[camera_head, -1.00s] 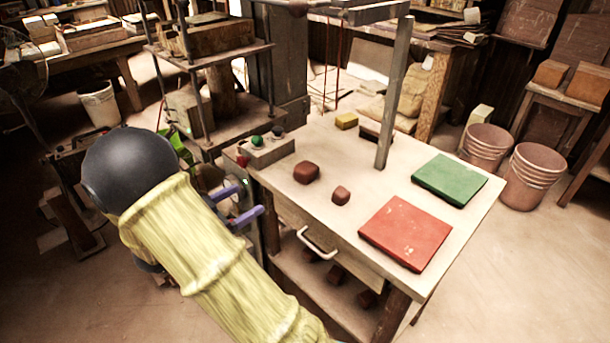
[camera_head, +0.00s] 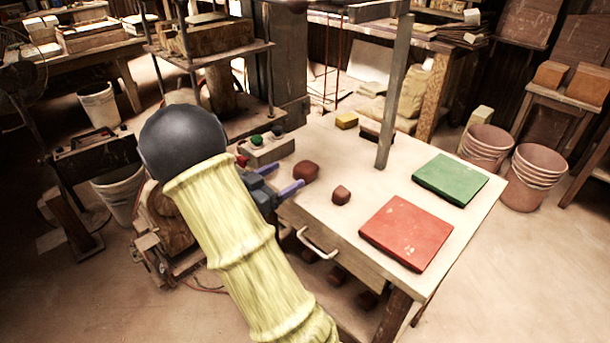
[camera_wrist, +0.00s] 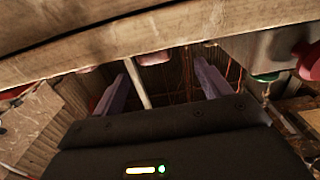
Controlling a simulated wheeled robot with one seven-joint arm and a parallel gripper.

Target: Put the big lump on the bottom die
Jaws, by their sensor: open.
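The big lump (camera_head: 306,171) is a dark reddish-brown block on the table, left of the smaller lump (camera_head: 341,195). My gripper (camera_head: 289,174) is open, at the table's near left edge, with its two purple fingers pointing right toward the big lump. The fingers look just short of it and hold nothing. The wrist view appears upside down; there a reddish lump (camera_wrist: 155,58), probably the big one, shows between the open fingers (camera_wrist: 160,82), beyond their tips. The press (camera_head: 262,45) stands behind on the left; I cannot clearly make out the bottom die, and my arm hides part of that area.
A button box (camera_head: 265,150) sits close behind my gripper. A grey post (camera_head: 394,95) rises from the table (camera_head: 345,235). A drawer handle (camera_head: 315,242) juts out in front.

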